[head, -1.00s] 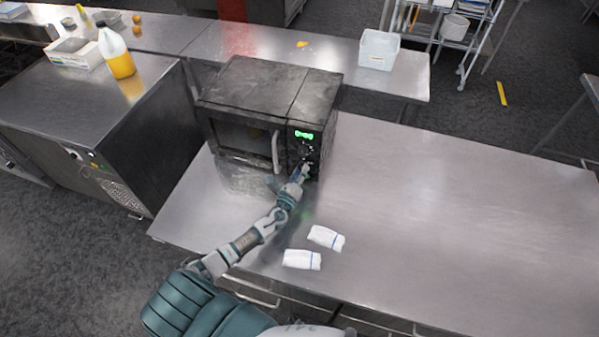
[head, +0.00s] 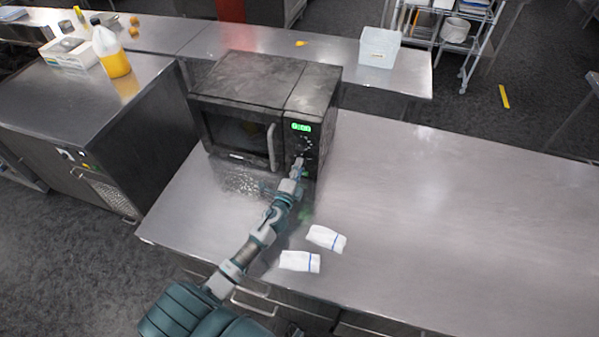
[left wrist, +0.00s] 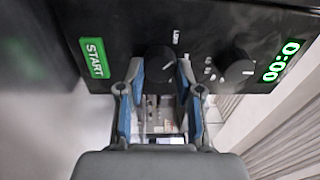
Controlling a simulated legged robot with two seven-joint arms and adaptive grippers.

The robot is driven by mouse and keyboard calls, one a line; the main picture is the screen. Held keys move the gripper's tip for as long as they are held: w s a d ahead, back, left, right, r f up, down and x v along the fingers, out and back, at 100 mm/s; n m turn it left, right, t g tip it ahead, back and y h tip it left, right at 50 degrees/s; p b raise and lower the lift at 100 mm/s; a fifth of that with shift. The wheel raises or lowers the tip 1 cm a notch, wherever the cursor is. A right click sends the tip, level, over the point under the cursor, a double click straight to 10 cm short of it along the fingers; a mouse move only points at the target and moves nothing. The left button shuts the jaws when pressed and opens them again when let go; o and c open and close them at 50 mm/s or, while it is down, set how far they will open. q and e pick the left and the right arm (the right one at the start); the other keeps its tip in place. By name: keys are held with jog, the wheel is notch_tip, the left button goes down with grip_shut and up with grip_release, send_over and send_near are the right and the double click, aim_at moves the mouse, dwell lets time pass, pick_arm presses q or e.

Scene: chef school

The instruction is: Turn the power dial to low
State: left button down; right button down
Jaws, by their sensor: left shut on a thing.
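The black microwave (head: 262,90) stands on the steel counter, its door closed and its green display reading 0:00. In the left wrist view its panel shows a green START button (left wrist: 95,58), a black dial (left wrist: 160,58) beside START, and a second dial (left wrist: 237,66) near the display (left wrist: 281,61). My left gripper (left wrist: 160,70) is shut on the dial beside START, one finger on each side. The labels are too small to read, so its setting is unclear. In the head view my left gripper (head: 298,165) hides this dial. My right gripper is not in view.
Two white cloths (head: 326,238) with blue stripes lie on the counter (head: 440,210) in front of the microwave. The counter to the right is clear.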

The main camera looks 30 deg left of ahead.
pick_arm(q)
jog(key=n, duration=0.2)
jog(key=shift+a+n+b, duration=0.2)
jog(key=shift+n+b, duration=0.2)
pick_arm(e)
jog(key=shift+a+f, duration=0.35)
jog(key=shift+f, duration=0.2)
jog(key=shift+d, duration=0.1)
pick_arm(q)
jog(key=shift+f+n, duration=0.15)
jog(key=shift+n, duration=0.15)
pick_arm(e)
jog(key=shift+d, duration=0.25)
pick_arm(q)
jog(key=c, duration=1)
grip_release()
jog(key=shift+o, duration=1.2)
jog(key=shift+a, duration=0.15)
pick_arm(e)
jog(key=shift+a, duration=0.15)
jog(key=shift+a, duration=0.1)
